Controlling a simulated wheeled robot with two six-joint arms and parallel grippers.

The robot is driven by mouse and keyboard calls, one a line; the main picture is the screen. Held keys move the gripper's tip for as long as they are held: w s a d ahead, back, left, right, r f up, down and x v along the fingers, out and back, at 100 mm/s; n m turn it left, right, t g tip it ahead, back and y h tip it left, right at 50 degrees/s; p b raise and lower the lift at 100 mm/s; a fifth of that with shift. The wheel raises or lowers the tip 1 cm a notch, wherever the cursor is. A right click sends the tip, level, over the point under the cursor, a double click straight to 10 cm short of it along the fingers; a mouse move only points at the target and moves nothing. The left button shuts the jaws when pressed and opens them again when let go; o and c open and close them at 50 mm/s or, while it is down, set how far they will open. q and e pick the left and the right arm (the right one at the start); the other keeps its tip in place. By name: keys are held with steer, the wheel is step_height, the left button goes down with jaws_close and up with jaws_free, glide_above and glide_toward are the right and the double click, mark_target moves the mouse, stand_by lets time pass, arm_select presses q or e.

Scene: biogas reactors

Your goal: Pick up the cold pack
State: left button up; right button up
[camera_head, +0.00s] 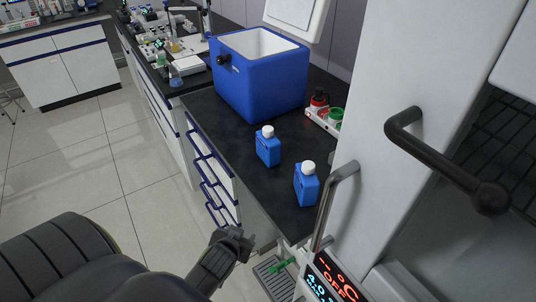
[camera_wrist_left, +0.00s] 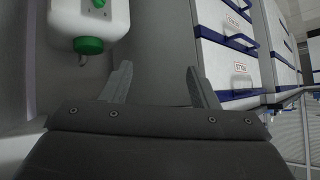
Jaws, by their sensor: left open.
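Two blue bottle-shaped packs with white caps stand upright on the black bench top; they look like cold packs. One pack (camera_head: 268,148) is nearer the blue cooler, the other pack (camera_head: 307,186) is closer to the bench's near end. My left gripper (camera_head: 238,238) is below the bench-top level, in front of the drawers and apart from both packs. In the left wrist view my left gripper (camera_wrist_left: 159,72) is open with nothing between its fingers. No pack shows in that view. My right gripper is not in view.
An open blue cooler (camera_head: 262,95) stands behind the packs, with a rack of red and green-capped items (camera_head: 326,115) beside it. A large white appliance with a black handle (camera_head: 440,160) blocks the right. A white container with a green cap (camera_wrist_left: 88,20) is near the gripper. The left floor is clear.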

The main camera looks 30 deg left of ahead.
arm_select(q)
step_height(320, 180, up, 12)
steer(key=w+n+t+y+b, duration=0.1)
steer(key=t+b, duration=0.1)
steer(key=t, duration=0.1)
steer(key=n+t+y, duration=0.1)
steer(key=t, duration=0.3)
glide_toward(267, 133)
steer(key=shift+t, duration=0.3)
steer(key=shift+f+p+x, duration=0.2)
steer(key=shift+p+x, duration=0.5)
steer(key=shift+x, duration=2.25)
steer(key=shift+f+p+x, duration=0.2)
steer(key=shift+p+x, duration=0.5)
steer(key=shift+x, duration=2.2)
steer(key=shift+s+a, duration=0.1)
steer(key=shift+a, duration=0.05)
jaws_close()
steer(key=shift+r, duration=0.1)
